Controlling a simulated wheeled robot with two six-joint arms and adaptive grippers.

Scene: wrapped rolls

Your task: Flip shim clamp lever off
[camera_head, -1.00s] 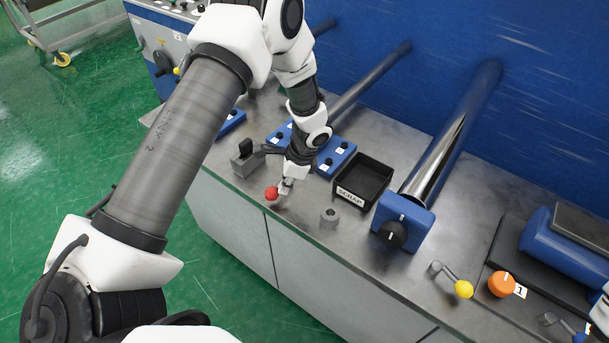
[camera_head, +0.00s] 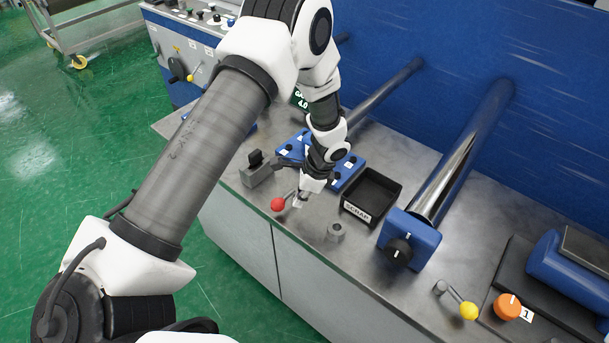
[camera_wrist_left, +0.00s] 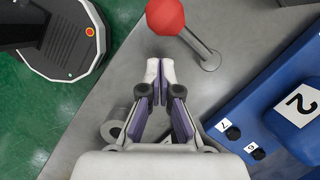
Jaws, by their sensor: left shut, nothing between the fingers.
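A lever with a red ball knob (camera_head: 278,204) stands near the front edge of the steel bench. In the left wrist view, the red ball (camera_wrist_left: 166,17) is at the top, and its metal rod slants down right to a round pivot on the bench. My left gripper (camera_head: 301,202) points down just right of the ball in the head view. In the wrist view, its fingertips (camera_wrist_left: 160,72) are together and empty, a little below the ball and left of the pivot. They look apart from the lever; exact height is unclear. My right gripper is not in view.
A grey collar (camera_head: 336,232) and a black SCRAP bin (camera_head: 357,212) are right of the gripper. A grey block with a black knob (camera_head: 257,168) is left. Blue numbered blocks (camera_wrist_left: 295,112) lie close by. A yellow-ball lever (camera_head: 468,311) and orange knob (camera_head: 507,306) are farther right.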

